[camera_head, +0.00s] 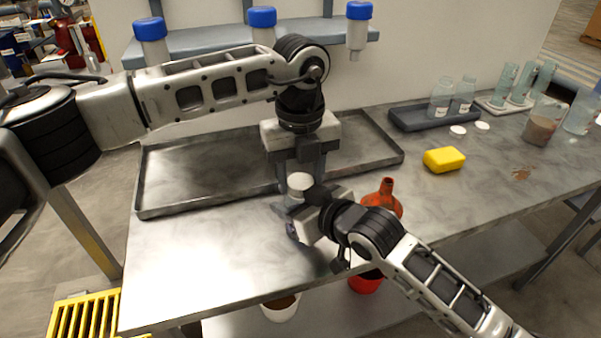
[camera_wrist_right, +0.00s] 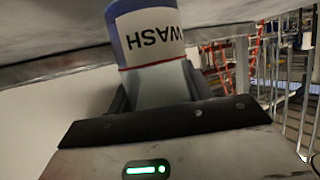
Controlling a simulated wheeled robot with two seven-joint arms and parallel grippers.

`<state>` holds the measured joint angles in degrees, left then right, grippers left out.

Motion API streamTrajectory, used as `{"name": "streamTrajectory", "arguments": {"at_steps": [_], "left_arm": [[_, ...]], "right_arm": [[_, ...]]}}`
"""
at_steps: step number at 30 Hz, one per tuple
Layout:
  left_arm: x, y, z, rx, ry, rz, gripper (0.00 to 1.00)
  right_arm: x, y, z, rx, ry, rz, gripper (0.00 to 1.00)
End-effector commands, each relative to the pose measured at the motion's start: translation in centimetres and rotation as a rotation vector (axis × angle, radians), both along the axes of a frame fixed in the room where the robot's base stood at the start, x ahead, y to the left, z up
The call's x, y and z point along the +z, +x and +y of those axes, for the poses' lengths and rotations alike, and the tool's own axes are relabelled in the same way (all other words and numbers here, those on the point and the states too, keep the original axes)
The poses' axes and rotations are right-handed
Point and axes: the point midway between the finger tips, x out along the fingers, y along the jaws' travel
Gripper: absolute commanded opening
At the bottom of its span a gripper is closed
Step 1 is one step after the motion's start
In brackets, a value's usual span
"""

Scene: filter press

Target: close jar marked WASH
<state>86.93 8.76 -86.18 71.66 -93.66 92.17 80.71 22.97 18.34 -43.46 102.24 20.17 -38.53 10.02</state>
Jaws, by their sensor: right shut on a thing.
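The jar marked WASH (camera_wrist_right: 152,42) fills the upper middle of the right wrist view. It has a white label, a thin red line and a blue part, and the lettering reads upside down there. My right gripper (camera_head: 308,218) is shut on this jar and mostly hides it in the head view. A round white lid (camera_head: 300,182) shows just above the right gripper. My left gripper (camera_head: 299,172) points down from above, its fingers around or just behind the lid. Whether its fingers press on the lid is not clear. Whether the lid touches the jar is hidden.
A large grey tray (camera_head: 170,205) lies behind the grippers. An orange-red funnel (camera_head: 384,197) stands close right of my right gripper. A yellow sponge (camera_head: 444,159), two loose white lids (camera_head: 458,130) and several glass jars and cylinders stand farther right. The table's front left is clear.

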Motion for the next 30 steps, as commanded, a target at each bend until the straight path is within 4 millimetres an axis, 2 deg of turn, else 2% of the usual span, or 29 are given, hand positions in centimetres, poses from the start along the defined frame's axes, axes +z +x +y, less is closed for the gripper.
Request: {"name": "streamTrajectory", "arguments": {"at_steps": [11, 14, 22, 29, 30], "left_arm": [[0.2, 0.0, 0.0, 0.000, 0.000, -0.001, 0.64], [0.9, 0.1, 0.0, 0.001, -0.001, -0.001, 0.64], [4.3, 0.0, 0.0, 0.000, -0.001, -0.001, 0.64], [4.5, 0.0, 0.0, 0.000, 0.000, 0.001, 0.64], [4.5, 0.0, 0.0, 0.000, 0.000, 0.001, 0.61]], "right_arm": [[-0.1, 0.0, 0.0, -0.001, -0.003, 0.003, 0.00], [-0.1, 0.0, 0.0, -0.001, -0.003, 0.003, 0.00], [-0.1, 0.0, 0.0, -0.001, -0.003, 0.003, 0.00], [-0.1, 0.0, -0.1, -0.001, -0.003, 0.003, 0.00], [-0.1, 0.0, -0.1, -0.001, -0.003, 0.003, 0.00]]}}
